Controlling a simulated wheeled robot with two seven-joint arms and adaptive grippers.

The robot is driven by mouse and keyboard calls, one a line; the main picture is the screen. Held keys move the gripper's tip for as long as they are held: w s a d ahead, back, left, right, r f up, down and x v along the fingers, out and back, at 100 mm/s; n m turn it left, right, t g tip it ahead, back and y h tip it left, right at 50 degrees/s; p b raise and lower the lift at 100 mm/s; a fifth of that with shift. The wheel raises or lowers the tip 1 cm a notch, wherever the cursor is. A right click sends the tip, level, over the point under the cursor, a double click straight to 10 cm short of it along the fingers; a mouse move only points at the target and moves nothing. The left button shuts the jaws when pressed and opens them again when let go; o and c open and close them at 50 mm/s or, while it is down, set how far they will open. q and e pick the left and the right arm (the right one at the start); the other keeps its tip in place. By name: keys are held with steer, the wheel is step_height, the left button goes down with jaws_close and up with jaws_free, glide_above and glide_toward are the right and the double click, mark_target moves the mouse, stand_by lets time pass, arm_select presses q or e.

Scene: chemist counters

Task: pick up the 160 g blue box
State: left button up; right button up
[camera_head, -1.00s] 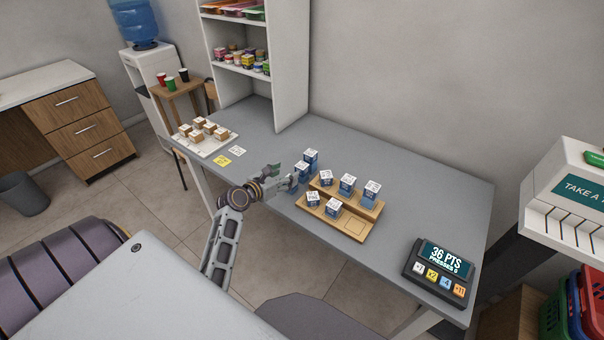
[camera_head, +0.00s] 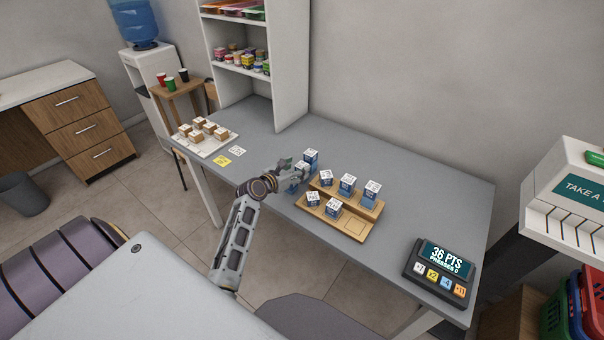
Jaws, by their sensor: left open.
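Several blue boxes with white tops are at the middle of the grey table; their labels are too small to read, so I cannot tell which is the 160 g one. Two stand on the table left of the wooden stepped tray (camera_head: 331,213): a rear box (camera_head: 311,157) and a nearer box (camera_head: 302,172). Others stand on the tray, such as the back-row box (camera_head: 347,185) and the front-row box (camera_head: 333,207). My left gripper (camera_head: 291,170) is open at the nearer loose box, partly covering it; contact cannot be told. My right gripper is not in view.
A shelf unit (camera_head: 291,70) stands behind. A points display (camera_head: 441,268) sits at the front right. The table's right rear is clear.

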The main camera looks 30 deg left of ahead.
mark_target(301, 166)
arm_select(q)
steer(key=shift+w+a+f, duration=0.15)
steer(key=shift+w+f, duration=0.3)
steer(key=shift+w, duration=0.25)
steer(key=shift+w+a+f, duration=0.1)
steer(key=shift+w+f, duration=0.35)
steer(key=shift+w, duration=0.25)
steer(key=shift+x, duration=1.05)
steer(key=shift+c, duration=0.5)
steer(key=c, duration=1.1)
steer(key=shift+r, duration=0.1)
